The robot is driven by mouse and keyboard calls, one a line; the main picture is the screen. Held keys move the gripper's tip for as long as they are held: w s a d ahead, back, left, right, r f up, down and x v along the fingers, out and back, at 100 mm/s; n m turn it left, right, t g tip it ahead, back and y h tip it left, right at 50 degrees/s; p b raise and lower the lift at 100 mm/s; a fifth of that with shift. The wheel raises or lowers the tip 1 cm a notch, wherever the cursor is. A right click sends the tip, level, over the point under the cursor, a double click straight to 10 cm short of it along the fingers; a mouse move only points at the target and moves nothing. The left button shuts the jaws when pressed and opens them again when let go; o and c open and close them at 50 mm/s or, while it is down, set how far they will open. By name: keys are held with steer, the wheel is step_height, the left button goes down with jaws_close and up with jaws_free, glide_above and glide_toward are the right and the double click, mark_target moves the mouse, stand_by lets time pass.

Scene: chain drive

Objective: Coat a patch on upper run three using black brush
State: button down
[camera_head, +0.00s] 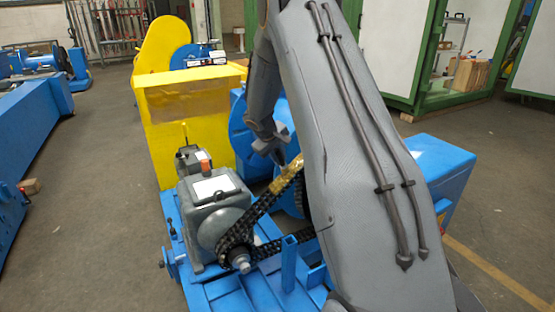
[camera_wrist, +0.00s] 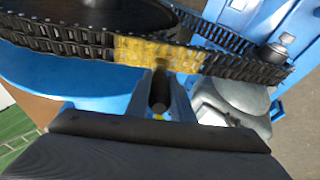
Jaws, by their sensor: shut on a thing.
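The drive chain's upper run (camera_head: 262,207) slants up from the small front sprocket (camera_head: 240,258) and passes partly behind my arm. A yellow coated patch (camera_head: 288,176) covers some links near its upper end; it also shows in the wrist view (camera_wrist: 135,50). My gripper (camera_head: 282,152) is just above this patch. In the wrist view my gripper (camera_wrist: 161,88) is shut on a dark brush (camera_wrist: 160,95), whose tip points at the patch's right part. I cannot tell whether the tip touches the chain. The brush is hard to make out in the head view.
A grey gearbox (camera_head: 213,200) stands left of the chain on a blue base frame (camera_head: 235,295). A yellow guard (camera_head: 190,120) stands behind it, and a blue box (camera_head: 440,165) is at right. Open floor (camera_head: 110,190) lies left.

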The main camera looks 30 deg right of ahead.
steer(key=a+f+b, duration=0.2)
steer(key=a+b, duration=0.1)
steer(key=shift+f, duration=0.25)
stand_by(0.4)
steer(key=a+r+p, duration=0.2)
steer(key=a+r, duration=0.1)
steer(key=r, duration=0.1)
steer(key=shift+a+r, duration=0.35)
steer(key=shift+a, duration=0.05)
steer(key=shift+a+r+p, duration=0.6)
steer(key=shift+a+r, duration=0.35)
steer(key=shift+r, duration=0.25)
steer(key=shift+d+f, duration=0.1)
steer(key=shift+f, duration=0.05)
